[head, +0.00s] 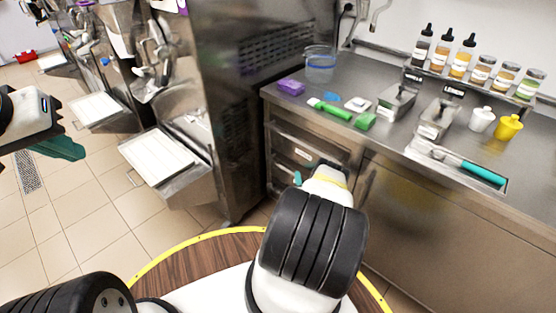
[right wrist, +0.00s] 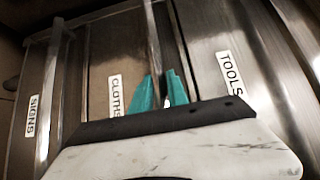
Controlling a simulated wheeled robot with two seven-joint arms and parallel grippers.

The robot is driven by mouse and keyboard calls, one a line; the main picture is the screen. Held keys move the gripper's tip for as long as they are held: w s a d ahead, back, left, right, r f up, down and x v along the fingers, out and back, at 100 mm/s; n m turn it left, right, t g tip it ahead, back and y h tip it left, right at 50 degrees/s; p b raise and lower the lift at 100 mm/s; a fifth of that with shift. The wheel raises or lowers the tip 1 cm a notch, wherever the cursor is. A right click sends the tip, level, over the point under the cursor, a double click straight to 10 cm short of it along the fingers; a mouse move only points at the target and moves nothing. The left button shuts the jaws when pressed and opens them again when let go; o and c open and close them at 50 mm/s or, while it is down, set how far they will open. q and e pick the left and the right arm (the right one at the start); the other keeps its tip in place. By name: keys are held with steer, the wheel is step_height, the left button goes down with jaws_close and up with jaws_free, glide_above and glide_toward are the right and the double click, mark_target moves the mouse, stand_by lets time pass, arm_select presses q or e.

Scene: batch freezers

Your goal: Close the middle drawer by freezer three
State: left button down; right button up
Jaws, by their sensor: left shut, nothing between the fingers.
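The drawer stack (head: 290,140) is under the left end of the steel counter, beside a freezer. In the right wrist view its fronts are labelled SIGNS, CLOTHS and TOOLS; the middle drawer, CLOTHS (right wrist: 110,60), lies between the other two. How far it stands out I cannot tell. My right gripper (right wrist: 160,90) is at the drawer fronts, its teal fingertips a little apart at the bar between CLOTHS and TOOLS. Whether they grip the bar is unclear. In the head view my right wrist hides most of it. My left gripper (head: 70,150) is shut and empty at the far left, away from the drawers.
A freezer (head: 235,100) stands left of the drawers, with a projecting steel tray (head: 165,160) farther left. The counter (head: 390,145) holds a clear tub (head: 320,65), a green-handled tool (head: 330,110), labelled metal bins (head: 397,100), bottles and jars. Tiled floor (head: 80,215) is open at left.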

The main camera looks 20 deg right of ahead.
steer(key=o, duration=0.4)
steer(key=shift+d, duration=0.1)
steer(key=shift+c, duration=0.2)
steer(key=v, duration=0.7)
steer(key=shift+s, duration=0.35)
